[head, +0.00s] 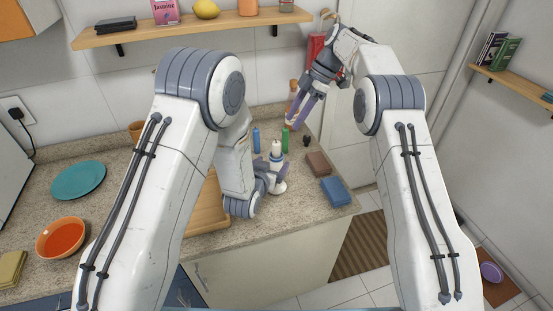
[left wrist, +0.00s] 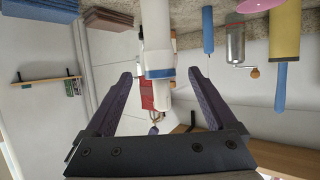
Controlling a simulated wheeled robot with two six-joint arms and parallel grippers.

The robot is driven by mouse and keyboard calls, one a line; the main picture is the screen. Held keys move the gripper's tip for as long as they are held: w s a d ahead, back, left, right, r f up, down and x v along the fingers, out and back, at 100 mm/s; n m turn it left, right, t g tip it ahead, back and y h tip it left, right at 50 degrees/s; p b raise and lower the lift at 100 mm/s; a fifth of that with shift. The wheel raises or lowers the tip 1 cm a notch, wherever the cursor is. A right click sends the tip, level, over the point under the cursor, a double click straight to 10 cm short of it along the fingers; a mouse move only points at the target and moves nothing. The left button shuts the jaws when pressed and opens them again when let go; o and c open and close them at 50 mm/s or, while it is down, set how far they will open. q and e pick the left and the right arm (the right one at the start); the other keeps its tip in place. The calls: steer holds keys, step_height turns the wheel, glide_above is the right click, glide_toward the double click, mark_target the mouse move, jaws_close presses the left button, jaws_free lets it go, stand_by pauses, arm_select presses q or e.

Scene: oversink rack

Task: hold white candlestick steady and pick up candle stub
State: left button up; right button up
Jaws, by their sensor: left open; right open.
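The white candlestick (head: 277,157) stands upright near the counter's right end, with a blue ring near its top. A short white candle stub (head: 276,146) sits in its top. In the left wrist view the candlestick (left wrist: 157,25) appears upside down, and the stub (left wrist: 162,97) lies beyond its blue band, between the finger lines. My left gripper (head: 273,179) is open low at the candlestick, fingers around or beside its stem; contact is unclear. My right gripper (head: 299,117) is open and empty, above and behind the candlestick, fingers pointing down.
A green (head: 285,138) and a blue upright object (head: 256,139) stand near the candlestick. A brown block (head: 317,163) and a blue block (head: 335,190) lie to its right by the counter edge. A wooden board (head: 208,210) lies left of my left gripper.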

mark_target(279, 156)
arm_select(q)
steer(key=x, duration=0.8)
